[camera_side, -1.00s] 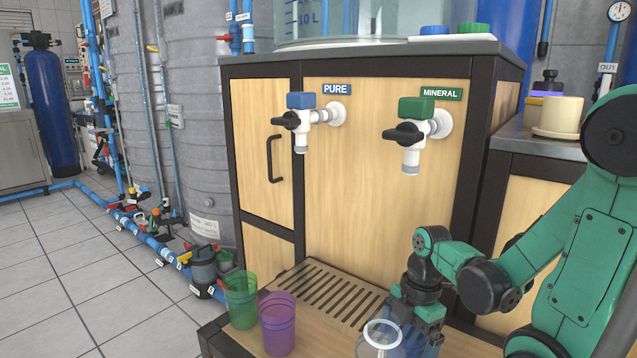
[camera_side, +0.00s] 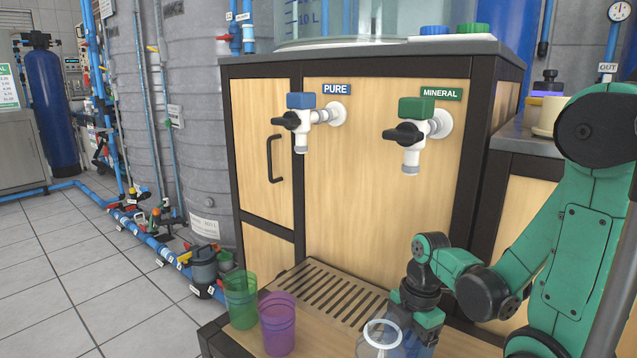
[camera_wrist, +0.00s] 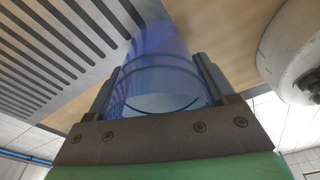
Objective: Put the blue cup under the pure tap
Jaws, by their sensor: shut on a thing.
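The blue cup (camera_wrist: 155,55) is translucent, with ring lines around it, and fills the middle of the wrist view. My gripper (camera_wrist: 156,80) is shut on it, one finger on each side. In the side view my gripper (camera_side: 418,322) is low, at the right front of the slatted drip tray, and the cup is mostly hidden there by the jaws and a clear round vessel. The pure tap (camera_side: 303,120) has a blue block and a black handle, under the PURE sign. It is up and left of my gripper, with nothing directly under its spout.
A green cup (camera_side: 240,298) and a purple cup (camera_side: 278,322) stand at the tray's left front. The clear vessel (camera_side: 381,338) is close by my gripper. The mineral tap (camera_side: 412,135) hangs above. The slatted tray (camera_side: 330,290) is bare.

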